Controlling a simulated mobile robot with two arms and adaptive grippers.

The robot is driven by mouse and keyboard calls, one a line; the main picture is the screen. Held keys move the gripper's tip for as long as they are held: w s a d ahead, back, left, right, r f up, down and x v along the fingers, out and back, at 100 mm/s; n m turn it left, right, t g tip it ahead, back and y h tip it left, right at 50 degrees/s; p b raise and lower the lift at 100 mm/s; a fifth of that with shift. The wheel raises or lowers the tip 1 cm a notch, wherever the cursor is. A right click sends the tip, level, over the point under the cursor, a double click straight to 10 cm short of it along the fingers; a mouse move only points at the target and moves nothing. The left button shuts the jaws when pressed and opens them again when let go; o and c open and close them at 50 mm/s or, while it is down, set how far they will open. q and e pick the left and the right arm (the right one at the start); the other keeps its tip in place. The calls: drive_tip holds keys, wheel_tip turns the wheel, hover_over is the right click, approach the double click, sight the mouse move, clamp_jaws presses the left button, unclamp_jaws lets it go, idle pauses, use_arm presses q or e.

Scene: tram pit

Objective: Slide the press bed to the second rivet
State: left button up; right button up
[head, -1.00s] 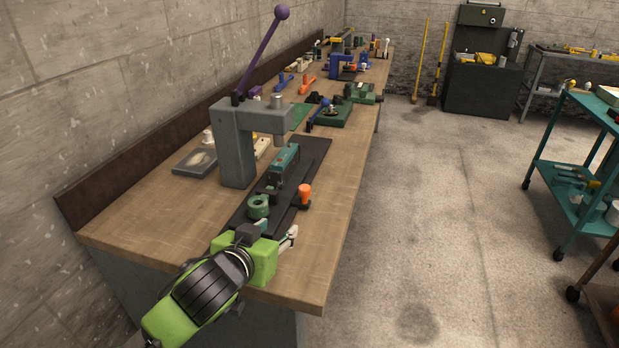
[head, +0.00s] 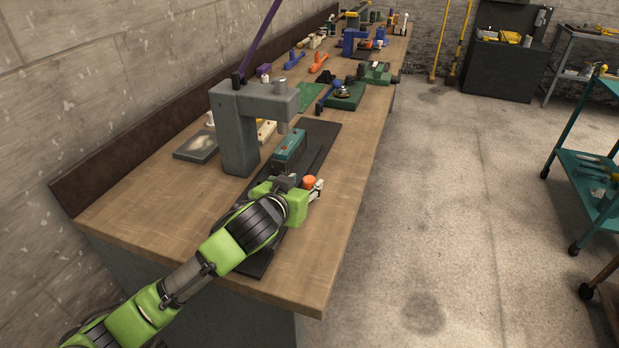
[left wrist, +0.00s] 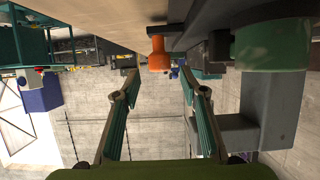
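The grey arbor press (head: 238,145) with its purple lever (head: 262,42) stands on the bench. Under its ram a teal block (head: 290,147) sits on the long dark bed (head: 322,137). An orange knob (head: 309,181) is at the bed's near right side. My left gripper (head: 308,187) is low over the bed's near end, close to the knob. In the left wrist view its two teal-padded fingers (left wrist: 159,88) are spread, with the orange knob (left wrist: 157,54) in line with the gap. A green round part (left wrist: 272,45) shows there too, hidden in the head view. My right gripper is not in view.
The wooden bench (head: 190,225) runs away along the wall. A grey tray (head: 196,147) lies left of the press. A green fixture (head: 346,95) and other tools stand farther back. The floor right of the bench is clear up to a teal cart (head: 585,165).

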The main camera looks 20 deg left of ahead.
sight(309, 180)
use_arm(q)
drive_tip(key=x, duration=0.3)
drive_tip(key=shift+w, duration=0.2)
drive_tip(key=shift+w+f, duration=0.25)
drive_tip(key=shift+w, duration=0.2)
drive_tip(key=shift+c, duration=0.7)
clamp_jaws()
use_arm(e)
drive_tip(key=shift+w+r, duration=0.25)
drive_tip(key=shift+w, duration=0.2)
